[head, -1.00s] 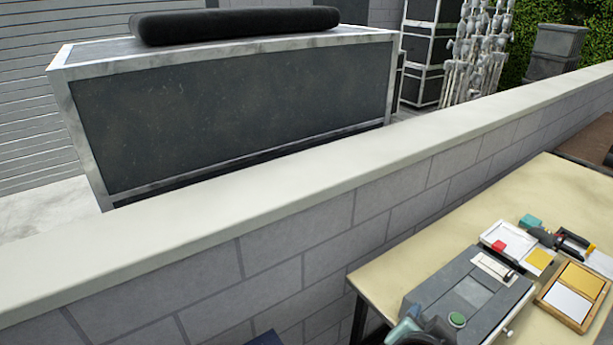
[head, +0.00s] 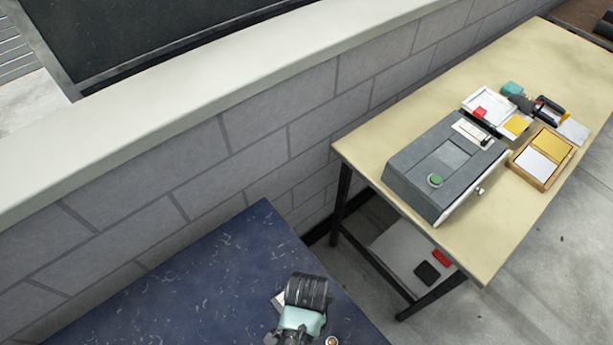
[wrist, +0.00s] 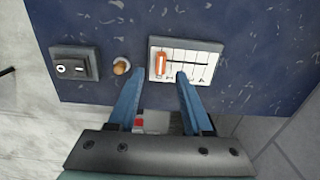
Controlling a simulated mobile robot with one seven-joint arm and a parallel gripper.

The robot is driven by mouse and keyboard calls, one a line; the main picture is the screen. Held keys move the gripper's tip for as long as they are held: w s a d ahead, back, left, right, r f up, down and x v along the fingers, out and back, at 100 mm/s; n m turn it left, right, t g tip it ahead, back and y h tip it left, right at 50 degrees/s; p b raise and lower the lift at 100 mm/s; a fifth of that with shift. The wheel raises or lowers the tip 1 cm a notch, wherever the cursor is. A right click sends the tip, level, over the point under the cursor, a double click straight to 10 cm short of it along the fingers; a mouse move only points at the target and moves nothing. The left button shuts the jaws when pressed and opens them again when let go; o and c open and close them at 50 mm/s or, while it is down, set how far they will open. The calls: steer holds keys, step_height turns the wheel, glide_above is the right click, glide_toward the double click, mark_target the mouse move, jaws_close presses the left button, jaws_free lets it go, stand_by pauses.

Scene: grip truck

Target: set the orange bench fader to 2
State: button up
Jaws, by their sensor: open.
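The orange fader (wrist: 160,64) sits at the left end of its white scale plate (wrist: 205,65), which has several dark tick lines; no numbers are readable. The plate is on the blue speckled bench (wrist: 120,20), also in the head view (head: 200,270). My gripper (wrist: 159,76) is open, its blue fingertips apart and level with the lower part of the plate. The fader shows in the gap between the fingertips, just past them; I cannot tell whether either touches it. In the head view my wrist hides the fader.
Left of the plate are a small orange-brown knob (wrist: 121,67) and a black rocker switch (wrist: 73,66). A pale table (head: 380,135) holds a grey box (head: 445,165) and a wooden tray (head: 541,157). A block wall (head: 250,130) runs behind.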

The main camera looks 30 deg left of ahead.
steer(key=shift+w+f, duration=0.1)
steer(key=shift+f, duration=2.25)
jaws_close()
